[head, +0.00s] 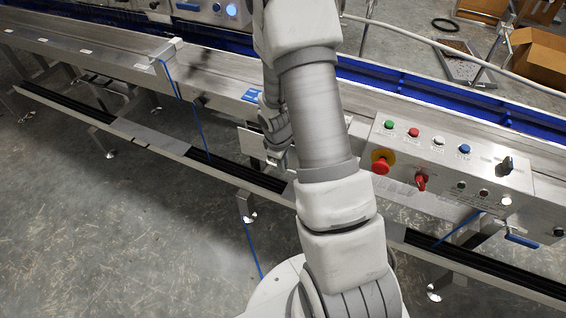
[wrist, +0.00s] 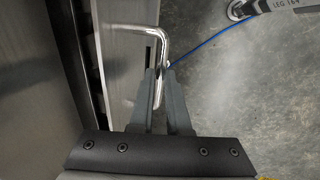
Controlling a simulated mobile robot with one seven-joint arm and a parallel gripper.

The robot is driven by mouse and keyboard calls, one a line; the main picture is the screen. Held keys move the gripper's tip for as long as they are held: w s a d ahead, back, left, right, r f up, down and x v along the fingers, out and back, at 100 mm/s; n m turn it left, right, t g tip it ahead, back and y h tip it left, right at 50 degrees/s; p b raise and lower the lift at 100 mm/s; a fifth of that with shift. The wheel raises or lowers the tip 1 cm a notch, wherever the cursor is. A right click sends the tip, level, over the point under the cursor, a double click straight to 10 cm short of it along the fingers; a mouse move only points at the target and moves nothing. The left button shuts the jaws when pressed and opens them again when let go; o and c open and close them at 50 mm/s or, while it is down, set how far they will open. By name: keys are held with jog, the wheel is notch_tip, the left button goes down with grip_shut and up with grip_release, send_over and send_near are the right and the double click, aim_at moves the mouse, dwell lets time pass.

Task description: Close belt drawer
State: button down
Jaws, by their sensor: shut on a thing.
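In the wrist view a shiny bent-metal handle (wrist: 163,45) stands out from a flat grey metal panel (wrist: 122,60), which appears to be the belt drawer's front. My gripper (wrist: 160,75) has its two dark fingers shut on the handle's long bar. A dark gap runs along the panel's left side, beside a larger metal face. In the head view my gripper (head: 277,160) is low at the conveyor's front side, partly behind my arm. A pale panel (head: 250,140) shows just left of it. The handle cannot be made out there, and how far the drawer stands out is unclear.
The conveyor (head: 110,45) runs across the view behind my arm. A control box (head: 450,165) with buttons and a red emergency stop (head: 382,161) is at the right. A lower rail (head: 150,137) runs along the front. The concrete floor (head: 120,240) at front left is clear.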

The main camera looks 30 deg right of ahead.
dwell(0.3)
jog(key=shift+w+d+r+p, duration=0.1)
jog(key=shift+w+d+p, duration=0.25)
jog(key=shift+w+d, duration=0.45)
jog(key=shift+w+d+p, duration=0.3)
jog(key=shift+w+d, duration=0.25)
jog(key=shift+d, duration=0.35)
jog(key=c, duration=0.9)
grip_release()
jog(key=a+r+p, duration=0.1)
jog(key=r, duration=0.4)
jog(key=s+r+p, duration=0.1)
jog(key=r+p, duration=0.1)
jog(key=r, duration=0.4)
jog(key=s+a+r+p, duration=0.1)
jog(key=r+p, duration=0.1)
jog(key=r, duration=0.4)
jog(key=shift+a, duration=0.3)
